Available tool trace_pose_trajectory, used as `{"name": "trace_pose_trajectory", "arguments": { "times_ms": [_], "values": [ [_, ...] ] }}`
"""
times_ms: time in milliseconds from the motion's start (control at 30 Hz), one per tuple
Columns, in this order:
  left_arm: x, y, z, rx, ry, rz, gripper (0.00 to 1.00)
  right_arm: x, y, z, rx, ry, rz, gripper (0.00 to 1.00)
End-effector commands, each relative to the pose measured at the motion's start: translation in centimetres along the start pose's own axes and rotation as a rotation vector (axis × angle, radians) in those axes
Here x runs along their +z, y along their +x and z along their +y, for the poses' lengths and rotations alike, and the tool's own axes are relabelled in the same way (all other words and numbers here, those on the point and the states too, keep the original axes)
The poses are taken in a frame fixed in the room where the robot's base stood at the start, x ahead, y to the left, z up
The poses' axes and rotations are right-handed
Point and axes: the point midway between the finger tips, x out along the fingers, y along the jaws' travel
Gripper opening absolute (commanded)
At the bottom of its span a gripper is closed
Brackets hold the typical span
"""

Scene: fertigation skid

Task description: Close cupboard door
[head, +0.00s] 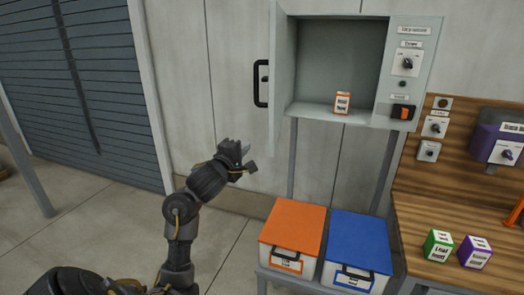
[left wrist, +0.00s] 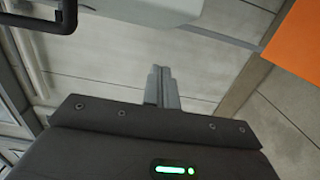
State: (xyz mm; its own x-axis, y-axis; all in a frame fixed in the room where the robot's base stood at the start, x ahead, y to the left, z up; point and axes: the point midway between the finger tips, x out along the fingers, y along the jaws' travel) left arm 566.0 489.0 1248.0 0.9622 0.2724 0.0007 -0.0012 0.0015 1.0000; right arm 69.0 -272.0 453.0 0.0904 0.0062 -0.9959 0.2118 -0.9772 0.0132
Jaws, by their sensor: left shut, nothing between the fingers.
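The grey cupboard (head: 338,55) hangs on the wall with its front open, an orange-and-white box (head: 342,103) standing inside. Its door (head: 284,75) stands swung out at the cupboard's left side. A black bar handle (head: 257,84) is on the door's left face; a black bar, likely this handle, shows at the upper left in the left wrist view (left wrist: 66,14). My left gripper (head: 249,158) is below and left of the door, apart from it. Its fingers (left wrist: 162,72) are together and empty in the left wrist view. My right gripper is not in view.
An orange-lidded bin (head: 292,222) and a blue-lidded bin (head: 358,240) stand below the cupboard. A wooden bench (head: 420,215) at the right holds a green box (head: 438,245) and a purple box (head: 474,252). The floor at left is clear.

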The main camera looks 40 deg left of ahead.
Motion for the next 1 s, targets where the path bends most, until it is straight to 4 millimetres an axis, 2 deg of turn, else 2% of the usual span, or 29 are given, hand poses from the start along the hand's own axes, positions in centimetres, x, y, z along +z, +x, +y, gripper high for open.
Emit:
{"name": "trace_pose_trajectory", "arguments": {
  "times_ms": [33,100,167,200,300,500,1000],
  "values": [
    [0.1,1.2,-0.4,0.0,-0.005,-0.002,0.0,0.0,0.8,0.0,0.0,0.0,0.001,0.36],
    [0.1,2.6,-0.3,-0.001,-0.005,-0.002,0.0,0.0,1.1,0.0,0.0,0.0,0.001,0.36],
    [0.1,3.8,-0.3,-0.001,-0.003,-0.002,0.0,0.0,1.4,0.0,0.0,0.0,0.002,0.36],
    [0.8,4.0,-0.2,0.0,-0.002,-0.005,0.0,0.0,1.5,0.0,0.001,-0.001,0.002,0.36],
    [2.4,4.2,-0.2,0.0,-0.001,-0.005,0.0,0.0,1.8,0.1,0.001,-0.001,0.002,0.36],
    [3.6,4.5,-0.1,0.0,0.001,-0.001,0.0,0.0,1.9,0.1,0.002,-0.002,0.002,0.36],
    [3.9,4.6,-0.1,-0.001,0.002,0.0,0.0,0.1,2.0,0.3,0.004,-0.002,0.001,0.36]
  ]
}}
